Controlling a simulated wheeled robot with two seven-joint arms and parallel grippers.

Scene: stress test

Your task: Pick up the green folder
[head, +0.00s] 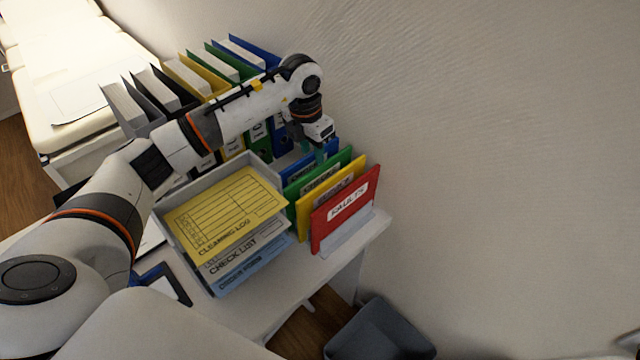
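The green folder (294,191) stands upright in a small rack between a blue folder (292,172) and a yellow folder (304,228). A red folder (330,234) stands in front of them. My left gripper (320,154) reaches down from above at the blue and green folders' top edges. Its fingers are small and partly hidden, so I cannot tell whether they are open, or whether they touch a folder. The lower part of the green folder is hidden by the yellow and red ones. My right gripper is not in view.
A paper tray (168,226) with yellow, white and blue sheets stands left of the folders. Several binders (190,76) stand in a row behind my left arm. The wall (480,150) is close on the right. A grey bin (380,332) is on the floor.

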